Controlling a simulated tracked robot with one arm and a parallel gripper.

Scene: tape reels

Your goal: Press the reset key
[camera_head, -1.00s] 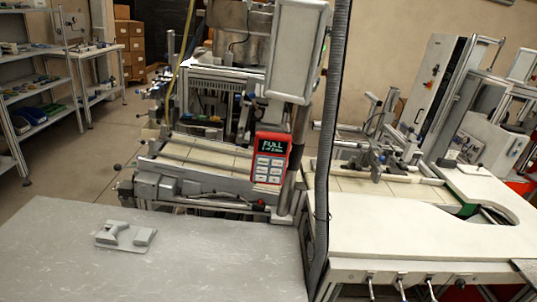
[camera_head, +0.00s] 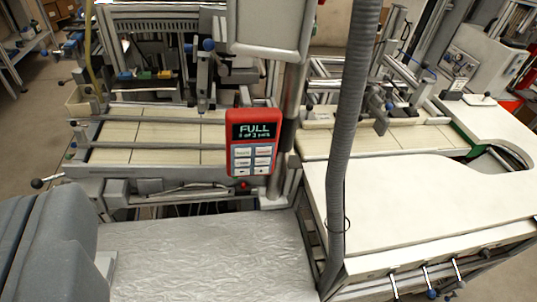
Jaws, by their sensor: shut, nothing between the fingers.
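A red control box (camera_head: 253,142) hangs on a metal post near the middle of the view. Its dark display (camera_head: 254,131) reads FULL in large letters, with a smaller line below that I cannot read surely. Under it is a grid of several pale keys (camera_head: 251,159); their labels are too small to tell which is the reset key. My gripper (camera_head: 55,245) shows as large grey blocks at the lower left, close to the camera. It is shut and empty, well apart from the box, to its left and below it in the picture.
A grey metal table (camera_head: 205,262) lies in front, mostly bare. A ribbed hose (camera_head: 350,145) runs down just right of the box. A white worktop (camera_head: 410,210) is to the right. A grey panel (camera_head: 268,25) hangs above the box.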

